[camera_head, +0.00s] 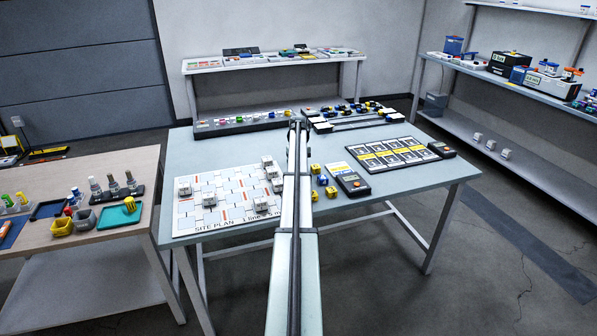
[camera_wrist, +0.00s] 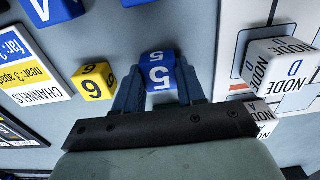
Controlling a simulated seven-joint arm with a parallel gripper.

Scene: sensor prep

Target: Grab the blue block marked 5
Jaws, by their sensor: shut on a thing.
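In the wrist view, the blue block (camera_wrist: 158,72) shows a white 5 on two faces. My gripper (camera_wrist: 160,80) is shut on it, with one finger on each side. The gripper hides the block's lower part, and I cannot tell whether it touches the table. In the head view, my arm runs up the middle of the table, and I cannot make out the held block there.
A yellow block marked 6 (camera_wrist: 94,82) stands close left of the gripper. White NODE blocks (camera_wrist: 275,72) stand to the right on the site plan (camera_head: 190,218). A channels card (camera_wrist: 22,70) lies left, and another blue block (camera_wrist: 50,10) lies beyond it.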

